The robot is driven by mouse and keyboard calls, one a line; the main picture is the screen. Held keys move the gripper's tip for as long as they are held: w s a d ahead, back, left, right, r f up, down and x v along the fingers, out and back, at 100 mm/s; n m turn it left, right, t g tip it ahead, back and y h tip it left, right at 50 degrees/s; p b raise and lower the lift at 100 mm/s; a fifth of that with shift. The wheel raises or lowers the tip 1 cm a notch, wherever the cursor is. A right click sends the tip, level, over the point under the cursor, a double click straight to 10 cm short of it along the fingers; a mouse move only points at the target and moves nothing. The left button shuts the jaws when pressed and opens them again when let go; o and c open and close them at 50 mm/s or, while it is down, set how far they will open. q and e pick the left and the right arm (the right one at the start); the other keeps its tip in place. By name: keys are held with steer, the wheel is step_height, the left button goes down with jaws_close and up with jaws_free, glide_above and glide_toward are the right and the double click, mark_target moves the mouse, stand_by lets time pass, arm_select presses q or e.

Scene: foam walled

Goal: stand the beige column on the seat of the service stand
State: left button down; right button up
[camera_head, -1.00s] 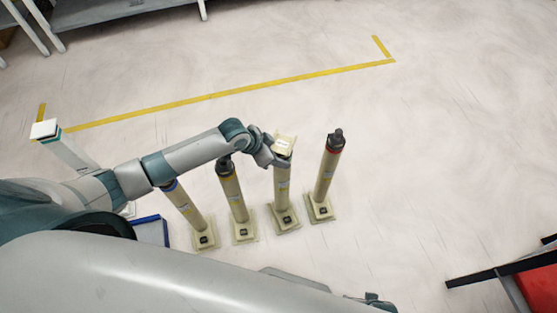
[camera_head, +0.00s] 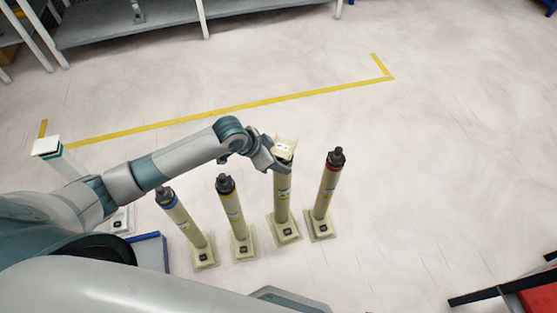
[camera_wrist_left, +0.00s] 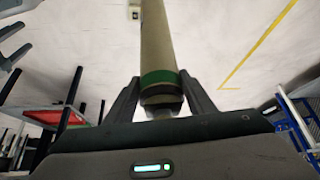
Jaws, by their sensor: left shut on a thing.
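My left gripper (camera_head: 279,166) is shut on the top end of a beige column (camera_head: 283,193), third from the left in its row. In the left wrist view the column (camera_wrist_left: 156,40) has a green band and a dark cap between the fingers (camera_wrist_left: 160,90). The column is close to upright. Its square base looks just off or at the floor; I cannot tell which. A pale square piece (camera_head: 285,146) shows above the grip. A white post with a teal band and square white top (camera_head: 47,146), likely the service stand, stands at the far left, partly behind my arm.
Beige columns with blue (camera_head: 187,225), yellow (camera_head: 235,212) and red (camera_head: 326,190) bands stand close on both sides. A grey shelf (camera_head: 130,30) is at the back.

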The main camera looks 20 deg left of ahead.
arm_select(q)
steer(key=shift+w+r, duration=0.1)
steer(key=shift+r, duration=0.2)
arm_select(e)
steer(key=shift+s, duration=0.45)
